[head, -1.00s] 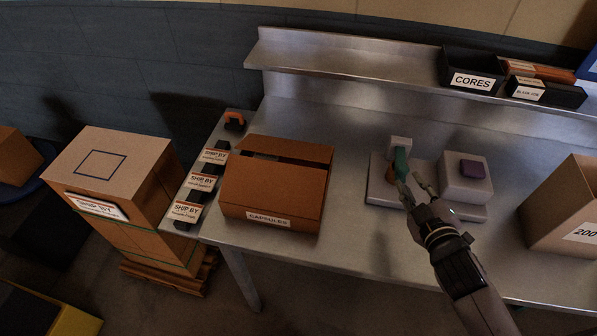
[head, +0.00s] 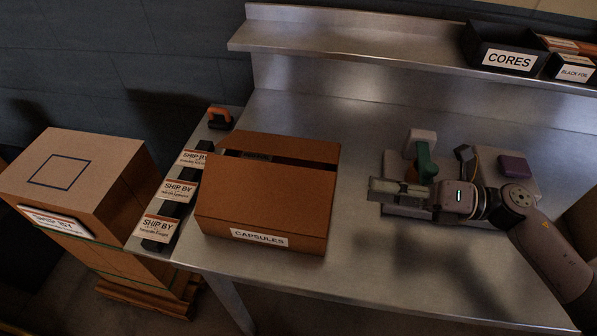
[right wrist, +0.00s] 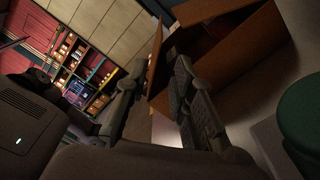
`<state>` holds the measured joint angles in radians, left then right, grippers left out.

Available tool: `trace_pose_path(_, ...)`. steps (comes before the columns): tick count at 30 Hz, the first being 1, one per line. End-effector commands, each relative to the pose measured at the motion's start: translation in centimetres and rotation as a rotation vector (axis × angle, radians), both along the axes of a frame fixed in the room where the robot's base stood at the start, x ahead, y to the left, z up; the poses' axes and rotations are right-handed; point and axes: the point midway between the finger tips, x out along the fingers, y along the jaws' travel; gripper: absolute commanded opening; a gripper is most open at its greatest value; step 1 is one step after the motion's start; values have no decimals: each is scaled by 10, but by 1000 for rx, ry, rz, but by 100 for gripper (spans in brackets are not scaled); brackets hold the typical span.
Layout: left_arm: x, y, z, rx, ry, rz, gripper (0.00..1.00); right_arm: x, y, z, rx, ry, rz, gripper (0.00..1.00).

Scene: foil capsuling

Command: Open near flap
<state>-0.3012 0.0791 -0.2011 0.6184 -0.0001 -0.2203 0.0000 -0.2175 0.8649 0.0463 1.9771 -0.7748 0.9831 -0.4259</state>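The brown cardboard box labelled CAPSULES (head: 258,238) stands on the metal table. Its near flap (head: 265,190) lies over most of the top. A dark slot separates it from the narrower far flap (head: 285,146), and the contents are hardly visible. My right gripper (head: 372,190) is to the right of the box, apart from it, with its fingers pointing left. In the right wrist view the fingers (right wrist: 158,72) are spread with nothing between them. A brown cardboard box (right wrist: 225,45) with a raised panel shows beyond them. My left gripper is out of view.
A machine with a green part (head: 426,160) and a purple-topped block (head: 514,166) stand behind my right gripper. SHIP BY cards (head: 178,192) stand left of the box. The CORES bin (head: 508,60) is on the back shelf. Bare table lies between box and gripper.

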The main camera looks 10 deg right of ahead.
Motion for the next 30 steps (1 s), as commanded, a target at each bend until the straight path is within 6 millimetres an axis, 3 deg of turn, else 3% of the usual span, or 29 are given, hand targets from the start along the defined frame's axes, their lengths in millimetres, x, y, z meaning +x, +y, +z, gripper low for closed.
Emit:
trace_pose_path(18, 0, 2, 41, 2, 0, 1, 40, 40, 124, 5, 7, -1, 0, 23)
trace_pose_path(24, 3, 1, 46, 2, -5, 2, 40, 47, 143, 3, 4, 1, -2, 23)
trace_pose_path(30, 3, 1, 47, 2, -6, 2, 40, 48, 148, 1, 2, 1, -1, 23)
